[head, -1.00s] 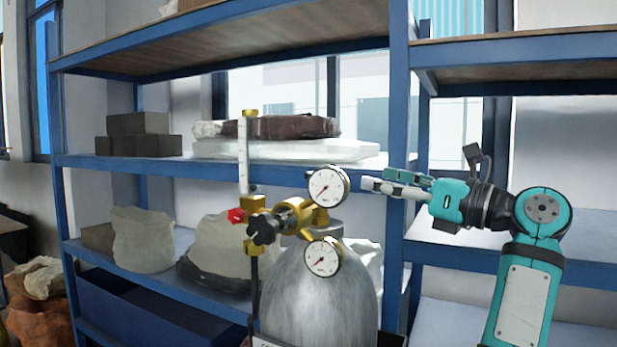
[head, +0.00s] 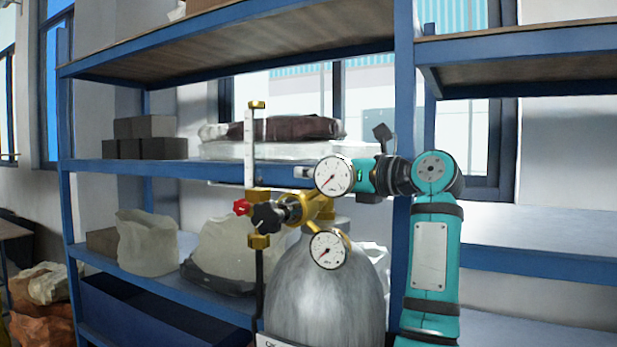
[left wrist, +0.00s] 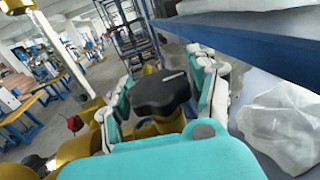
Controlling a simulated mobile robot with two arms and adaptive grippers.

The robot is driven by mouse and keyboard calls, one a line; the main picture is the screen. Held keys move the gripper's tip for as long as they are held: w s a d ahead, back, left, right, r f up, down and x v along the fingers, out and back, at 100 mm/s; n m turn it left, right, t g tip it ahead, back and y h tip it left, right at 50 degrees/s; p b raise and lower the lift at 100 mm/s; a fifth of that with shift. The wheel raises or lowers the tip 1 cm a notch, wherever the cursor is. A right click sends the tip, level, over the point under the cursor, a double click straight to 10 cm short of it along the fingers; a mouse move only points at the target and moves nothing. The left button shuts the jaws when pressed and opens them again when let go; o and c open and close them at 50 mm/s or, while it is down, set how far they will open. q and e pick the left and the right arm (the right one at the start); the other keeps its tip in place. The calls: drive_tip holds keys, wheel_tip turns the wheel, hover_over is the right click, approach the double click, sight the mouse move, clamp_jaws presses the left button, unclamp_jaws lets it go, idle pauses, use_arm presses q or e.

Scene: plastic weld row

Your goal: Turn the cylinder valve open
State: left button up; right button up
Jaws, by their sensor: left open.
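The grey gas cylinder (head: 325,290) stands upright in front of the shelves in the head view. Its brass valve and regulator body (head: 318,207) carries two round gauges and a black lobed knob (head: 268,217) facing me. My left gripper (head: 306,172) is behind the upper gauge (head: 333,176), which hides most of its fingers. In the left wrist view, a black lobed handle (left wrist: 160,92) lies between the open teal fingers (left wrist: 160,72). Whether the fingers touch it I cannot tell. I cannot match this handle surely to the head view's knob. My right gripper is out of view.
A flowmeter tube (head: 250,145) and a red knob (head: 241,207) stand left of the regulator. Blue shelving (head: 120,168) behind holds grey boxes (head: 145,137) and pale sacks (head: 148,242), close behind the cylinder. Sacks (head: 38,285) lie at the far left.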

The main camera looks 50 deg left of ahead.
use_arm(q)
drive_tip(key=shift+s+a, duration=0.15)
drive_tip(key=shift+a, duration=1.2)
drive_tip(key=shift+f, duration=0.1)
drive_tip(key=c, duration=1.2)
clamp_jaws()
drive_tip(key=shift+f, duration=0.1)
